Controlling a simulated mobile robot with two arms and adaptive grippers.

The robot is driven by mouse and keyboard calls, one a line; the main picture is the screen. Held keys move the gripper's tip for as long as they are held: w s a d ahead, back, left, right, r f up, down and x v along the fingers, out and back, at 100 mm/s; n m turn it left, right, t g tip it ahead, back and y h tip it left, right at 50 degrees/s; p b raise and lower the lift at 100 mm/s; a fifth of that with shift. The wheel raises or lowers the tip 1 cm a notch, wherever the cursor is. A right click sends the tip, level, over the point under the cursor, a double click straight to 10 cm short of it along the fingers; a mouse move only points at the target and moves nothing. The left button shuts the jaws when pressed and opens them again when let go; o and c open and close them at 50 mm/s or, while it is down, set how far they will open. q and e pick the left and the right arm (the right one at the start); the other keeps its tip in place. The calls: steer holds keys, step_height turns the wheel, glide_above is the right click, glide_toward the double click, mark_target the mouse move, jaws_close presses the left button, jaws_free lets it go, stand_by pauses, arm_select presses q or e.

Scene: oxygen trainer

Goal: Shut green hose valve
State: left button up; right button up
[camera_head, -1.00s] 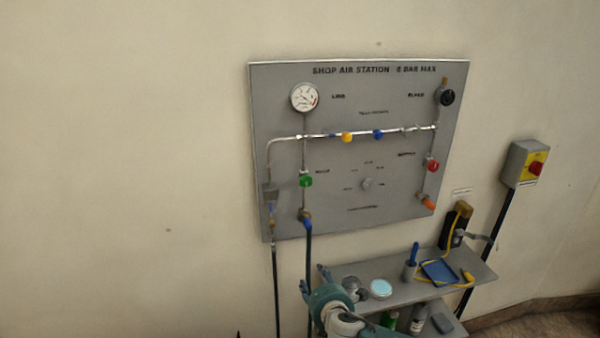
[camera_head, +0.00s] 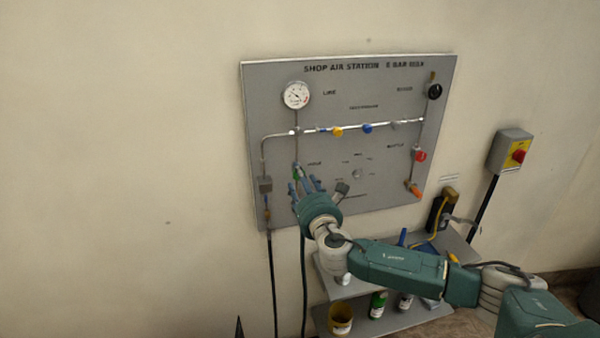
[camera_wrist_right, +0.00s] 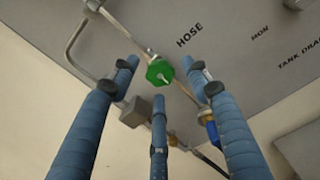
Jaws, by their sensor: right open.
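My right gripper (camera_head: 306,187) is open. Its blue fingers (camera_wrist_right: 165,92) are spread, with the knob seen between and beyond the fingertips; nothing is held. Whether any finger touches the knob cannot be told. My left gripper is not in view.
The grey panel (camera_head: 400,75) carries a gauge (camera_head: 296,95), yellow (camera_head: 338,131) and blue (camera_head: 367,128) knobs, a red knob (camera_head: 421,156) and an orange knob (camera_head: 414,190). A shelf (camera_head: 345,290) with containers stands below.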

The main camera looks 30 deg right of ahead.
steer(key=shift+x, duration=0.85)
steer(key=shift+c, duration=0.5)
steer(key=c, duration=1.1)
steer(key=shift+o, duration=0.2)
steer(key=shift+f, duration=0.1)
